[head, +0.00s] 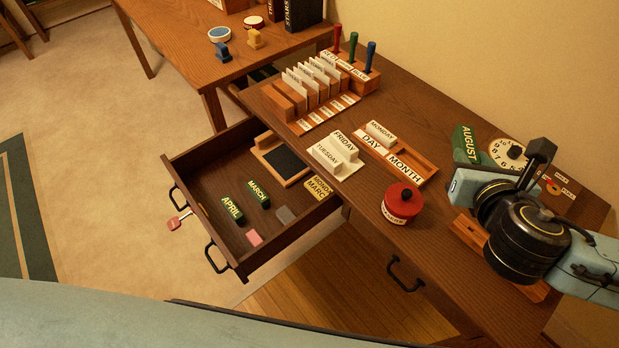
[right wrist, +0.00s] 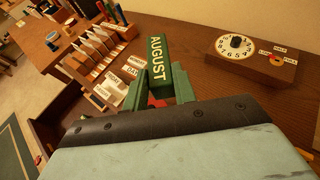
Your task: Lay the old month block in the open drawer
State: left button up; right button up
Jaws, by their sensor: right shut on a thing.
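The green AUGUST block (head: 465,146) is at the right of the desk in the head view, tilted. My right gripper (right wrist: 163,84) is shut on it, with a green finger on either side in the right wrist view. I cannot tell whether the block touches the desk. The open drawer (head: 208,150) is at the left, under the desk's edge, well away from the gripper. It holds the green APRIL block (head: 232,210), the green MARCH block (head: 258,194) and a yellow block (head: 318,188). My left gripper is not in view.
The DAY/MONTH holder (head: 415,160) has a MONDAY block and a bare month slot. FRIDAY and TUESDAY blocks (head: 335,148) stand beside it. A red round tin (head: 402,203) lies between gripper and drawer. A dial box (right wrist: 250,50) stands behind the gripper. The drawer's middle has bare floor.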

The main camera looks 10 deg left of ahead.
aim_at(222, 176)
jog(key=u, duration=2.4)
jog(key=i, duration=1.75)
jog(key=z, duration=2.6)
